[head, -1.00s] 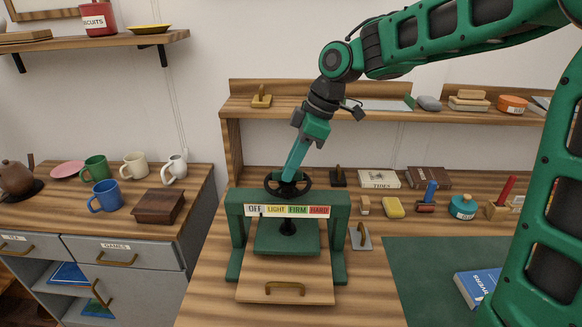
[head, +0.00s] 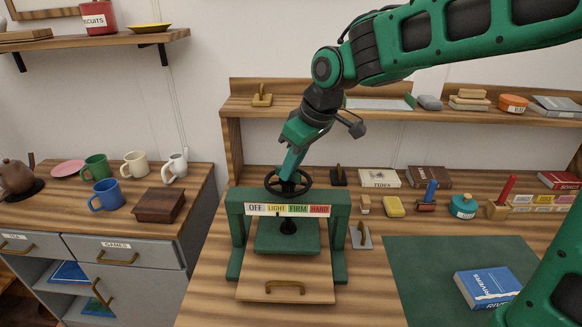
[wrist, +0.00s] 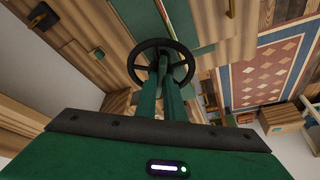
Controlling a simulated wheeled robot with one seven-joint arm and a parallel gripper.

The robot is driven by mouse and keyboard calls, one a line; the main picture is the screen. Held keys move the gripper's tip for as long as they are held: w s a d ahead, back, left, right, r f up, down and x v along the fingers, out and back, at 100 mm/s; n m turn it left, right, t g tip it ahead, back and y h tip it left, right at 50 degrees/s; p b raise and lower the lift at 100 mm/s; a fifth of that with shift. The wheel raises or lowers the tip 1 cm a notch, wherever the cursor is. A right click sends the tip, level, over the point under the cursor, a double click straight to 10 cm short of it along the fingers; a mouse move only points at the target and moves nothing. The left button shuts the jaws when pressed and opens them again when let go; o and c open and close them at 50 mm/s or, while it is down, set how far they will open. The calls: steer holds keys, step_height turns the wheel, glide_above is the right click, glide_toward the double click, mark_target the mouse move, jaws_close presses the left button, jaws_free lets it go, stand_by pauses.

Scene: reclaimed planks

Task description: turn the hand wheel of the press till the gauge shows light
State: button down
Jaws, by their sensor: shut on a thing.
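The green press (head: 341,235) stands on the plank bench, with its dark hand wheel (head: 304,186) on top. The gauge strip (head: 257,209) across its front beam reads OFF, LIGHT, FIRM and HARD from left to right; its pointer is too small to read surely. My gripper (head: 288,183) comes down from above and is shut on the wheel at its middle. In the wrist view, the fingers (wrist: 164,68) reach into the wheel (wrist: 134,60) near its hub. The pressing plate (head: 270,237) hangs under the beam, above a wooden board with a brass handle.
A green mat (head: 420,260) with a blue book (head: 488,288) lies right of the press. A small trowel-like tool (head: 361,236) lies close to its right post. Several small items stand behind, below a shelf (head: 240,106). A cabinet with mugs stands at left.

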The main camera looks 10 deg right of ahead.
steer(key=shift+w+r, duration=0.1)
steer(key=shift+w, duration=0.05)
stand_by(0.4)
steer(key=c, duration=1.9)
jaws_free()
steer(key=shift+o, duration=0.2)
steer(key=v, duration=1)
steer(key=shift+r, duration=0.3)
